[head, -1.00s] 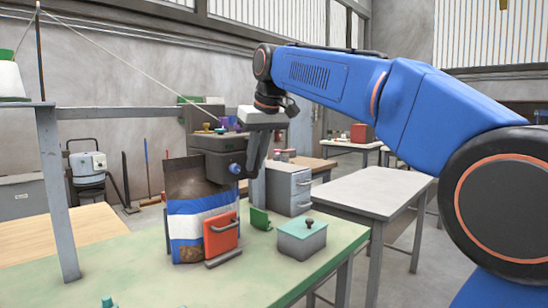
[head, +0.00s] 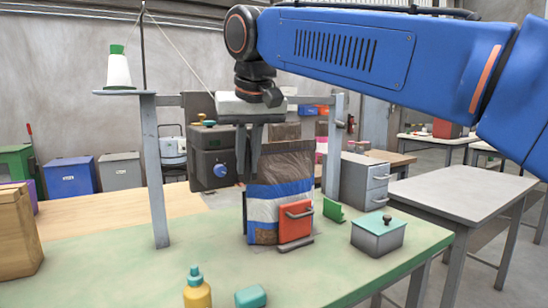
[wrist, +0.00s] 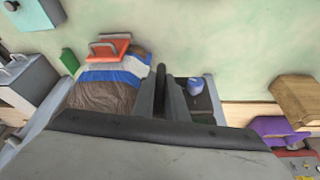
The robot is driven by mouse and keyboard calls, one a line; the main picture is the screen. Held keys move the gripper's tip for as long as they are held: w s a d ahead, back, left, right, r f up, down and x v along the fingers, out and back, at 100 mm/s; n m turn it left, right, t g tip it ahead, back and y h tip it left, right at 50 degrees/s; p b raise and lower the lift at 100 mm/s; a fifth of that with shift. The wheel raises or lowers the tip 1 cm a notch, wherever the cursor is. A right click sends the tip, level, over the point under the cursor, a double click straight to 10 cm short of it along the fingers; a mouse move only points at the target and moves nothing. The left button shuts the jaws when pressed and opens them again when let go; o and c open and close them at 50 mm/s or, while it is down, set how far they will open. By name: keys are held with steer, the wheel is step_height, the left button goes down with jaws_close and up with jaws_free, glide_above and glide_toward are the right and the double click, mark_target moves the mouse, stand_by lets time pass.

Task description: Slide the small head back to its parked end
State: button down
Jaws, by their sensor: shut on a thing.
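The small head (head: 208,150) is a dark grey box with a blue knob, hanging between the grey frame's two posts. It sits left of the brown, blue and white bag (head: 280,185). My gripper (head: 248,178) points down at the head's right side, with its fingers close together and shut on it. The exact part held is hidden by the fingers. In the wrist view, the fingers of my gripper (wrist: 163,95) are beside the head's blue knob (wrist: 195,86), and the bag (wrist: 105,90) lies left of them.
The left post (head: 154,175) stands near the head, with a thread cone (head: 118,72) above. A red clamp (head: 297,222) is at the bag's front. A lidded grey box (head: 378,235), a yellow bottle (head: 196,290) and a paper sack (head: 15,235) stand on the green table.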

mark_target(224, 173)
steer(key=shift+s+a, duration=0.45)
steer(key=shift+a, duration=0.25)
steer(key=shift+s+a, duration=0.4)
steer(key=shift+a, duration=0.35)
steer(key=shift+s+a, duration=0.45)
steer(key=shift+a, duration=0.25)
steer(key=c, duration=1.8)
jaws_free()
steer(key=shift+o, duration=0.2)
steer(key=v, duration=1.7)
steer(key=shift+r, duration=0.2)
steer(key=shift+s, duration=0.1)
